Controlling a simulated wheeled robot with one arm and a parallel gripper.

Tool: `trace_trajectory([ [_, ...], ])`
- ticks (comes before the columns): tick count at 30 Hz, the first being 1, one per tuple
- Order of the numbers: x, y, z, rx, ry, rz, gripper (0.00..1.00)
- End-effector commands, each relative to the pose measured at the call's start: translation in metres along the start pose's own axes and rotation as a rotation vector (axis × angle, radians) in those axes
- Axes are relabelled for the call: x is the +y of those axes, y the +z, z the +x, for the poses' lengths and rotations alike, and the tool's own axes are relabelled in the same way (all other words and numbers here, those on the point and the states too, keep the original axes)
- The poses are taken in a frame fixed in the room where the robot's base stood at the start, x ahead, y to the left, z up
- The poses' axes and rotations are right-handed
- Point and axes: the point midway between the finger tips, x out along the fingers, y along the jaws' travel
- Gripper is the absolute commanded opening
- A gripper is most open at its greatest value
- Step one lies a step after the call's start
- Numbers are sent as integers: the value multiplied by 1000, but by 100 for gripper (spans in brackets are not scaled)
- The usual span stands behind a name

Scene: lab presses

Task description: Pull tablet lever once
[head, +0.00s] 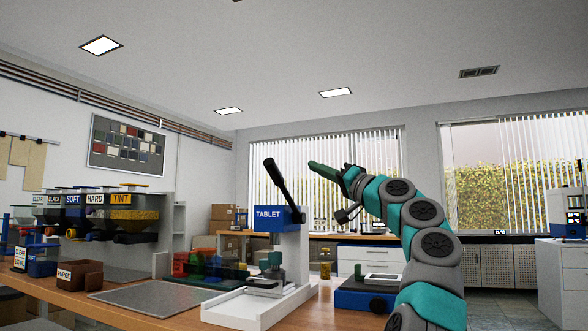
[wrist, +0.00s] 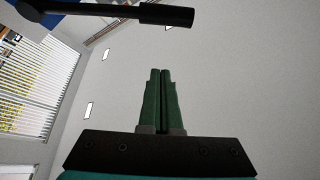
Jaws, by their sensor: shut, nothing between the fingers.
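The tablet press (head: 268,218) is a white stand with a blue TABLET label on the bench. Its black lever (head: 281,185) rises from a pivot at the right side and tilts up and to the left, with a thick grip at its top end. My gripper (head: 312,166) has green fingers, is shut and empty, and points left. In the head view it is to the right of the lever's grip, with a small gap between them. In the wrist view the lever (wrist: 165,15) crosses the upper left, above the shut fingertips (wrist: 160,72) and apart from them.
Labelled hoppers (head: 88,205) stand at the left of the bench, with a brown PURGE bin (head: 75,277) in front. A grey mat (head: 150,297) lies left of the press. A blue device (head: 362,295) stands right of it, below my arm. The air above the press is clear.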

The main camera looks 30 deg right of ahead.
Motion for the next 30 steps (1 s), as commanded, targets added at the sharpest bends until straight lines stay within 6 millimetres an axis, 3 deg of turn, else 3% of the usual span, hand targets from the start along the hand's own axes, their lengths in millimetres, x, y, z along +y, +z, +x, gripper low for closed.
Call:
trace_trajectory([
  [20, 0, -3, 100, -1, 4, 1, 0],
  [30, -7, 3, 96, 6, -4, -8, 0],
])
